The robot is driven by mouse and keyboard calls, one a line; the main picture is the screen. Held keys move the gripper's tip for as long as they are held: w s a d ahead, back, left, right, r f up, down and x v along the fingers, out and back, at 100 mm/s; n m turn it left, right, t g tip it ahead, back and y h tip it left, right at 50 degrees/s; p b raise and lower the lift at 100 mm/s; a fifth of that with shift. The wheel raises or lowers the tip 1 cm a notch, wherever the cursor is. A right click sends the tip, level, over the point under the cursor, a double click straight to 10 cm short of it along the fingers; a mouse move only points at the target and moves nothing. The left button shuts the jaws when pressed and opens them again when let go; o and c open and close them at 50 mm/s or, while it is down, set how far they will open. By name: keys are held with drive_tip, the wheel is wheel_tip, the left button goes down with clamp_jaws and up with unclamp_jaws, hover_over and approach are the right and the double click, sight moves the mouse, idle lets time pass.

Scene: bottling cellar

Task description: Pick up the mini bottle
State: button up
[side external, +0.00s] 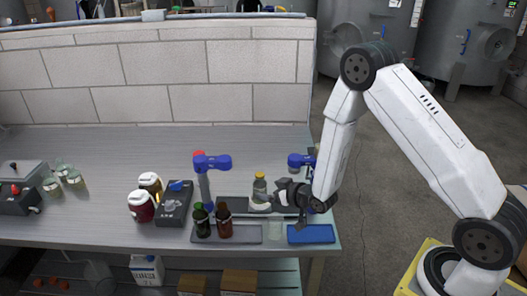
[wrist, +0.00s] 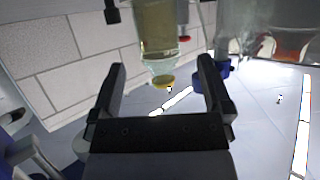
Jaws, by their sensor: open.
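The mini bottle (side external: 260,187) is small and clear, with pale yellowish contents and a yellow cap. It stands upright near the right part of the bench, just left of my gripper (side external: 279,194). In the wrist view the bottle (wrist: 158,30) appears upside down, its yellow cap (wrist: 163,80) lying between the two fingers in the picture. My gripper (wrist: 160,64) is open, with nothing visibly clamped between its fingers. The gap between fingers and bottle is small, and I cannot tell whether they touch.
A green bottle (side external: 202,222) and a brown bottle (side external: 224,222) stand in front on a grey tray (side external: 248,234). A blue tray (side external: 311,234) lies at the right front. A blue-topped post (side external: 204,182) stands left behind. Bench space (side external: 110,165) at the back left is clear.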

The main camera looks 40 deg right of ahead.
sight(265, 188)
drive_tip(key=shift+x, duration=2.2)
clamp_jaws()
